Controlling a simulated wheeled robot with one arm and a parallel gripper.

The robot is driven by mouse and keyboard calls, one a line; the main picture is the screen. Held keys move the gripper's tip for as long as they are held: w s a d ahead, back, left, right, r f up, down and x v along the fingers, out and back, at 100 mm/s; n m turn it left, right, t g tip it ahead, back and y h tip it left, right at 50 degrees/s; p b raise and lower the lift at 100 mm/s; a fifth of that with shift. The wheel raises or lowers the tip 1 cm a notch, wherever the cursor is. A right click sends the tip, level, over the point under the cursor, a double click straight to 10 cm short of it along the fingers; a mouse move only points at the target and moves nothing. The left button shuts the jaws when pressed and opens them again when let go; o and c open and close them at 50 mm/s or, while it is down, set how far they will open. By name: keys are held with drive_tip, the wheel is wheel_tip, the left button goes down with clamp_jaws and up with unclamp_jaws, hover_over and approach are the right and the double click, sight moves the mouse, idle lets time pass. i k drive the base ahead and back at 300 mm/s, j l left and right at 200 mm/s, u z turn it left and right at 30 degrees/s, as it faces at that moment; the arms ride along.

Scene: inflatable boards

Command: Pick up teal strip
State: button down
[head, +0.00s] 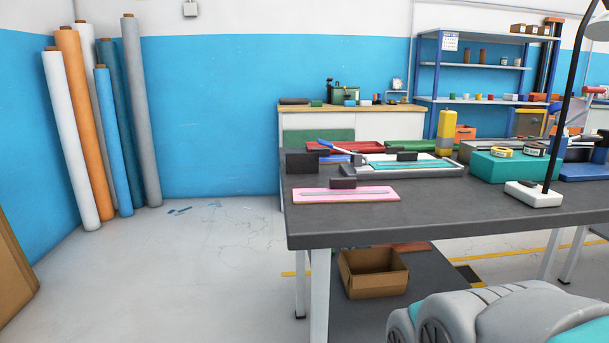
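A teal strip (424,163) lies flat in a shallow grey tray (388,174) on the dark workbench (440,208). A small dark block (407,156) rests at the strip's far edge and hides a bit of it. In front and to the left, a pink board (377,195) lies near the bench's left end, with a thin grey-teal strip along it and a dark block (343,183) at its back edge. My gripper is not in view, so whether it is open or shut does not show.
A cardboard box (373,273) sits beneath the bench. The floor (200,270) to the left is open.

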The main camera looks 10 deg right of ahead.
sight(405, 159)
drive_tip(key=i+j+u, duration=0.2)
drive_tip(key=j+u, duration=0.15)
drive_tip(key=i+j+u, duration=0.3)
drive_tip(key=j, duration=0.2)
drive_tip(key=i+j+u, duration=0.2)
drive_tip(key=j+u, duration=0.15)
drive_tip(key=i+j, duration=0.25)
drive_tip(key=i, duration=0.15)
drive_tip(key=i+j, duration=0.3)
drive_tip(key=i+l+z, duration=0.1)
drive_tip(key=i+z, duration=0.65)
drive_tip(key=z, duration=0.2)
drive_tip(key=i+j+z, duration=0.2)
drive_tip(key=i+z, duration=0.15)
drive_tip(key=z, duration=0.15)
drive_tip(key=i+z, duration=0.2)
drive_tip(key=z, duration=0.25)
drive_tip(key=i+j+z, duration=0.1)
drive_tip(key=z, duration=0.35)
drive_tip(key=i+j+z, duration=0.2)
drive_tip(key=z, duration=0.25)
drive_tip(key=i+j+z, duration=0.2)
drive_tip(key=z, duration=0.25)
drive_tip(key=i+j+z, duration=0.15)
drive_tip(key=j+z, duration=0.15)
drive_tip(key=z, duration=0.15)
drive_tip(key=i+j+z, duration=0.1)
drive_tip(key=j+z, duration=0.7)
drive_tip(key=i+l, duration=0.05)
drive_tip(key=l, duration=0.05)
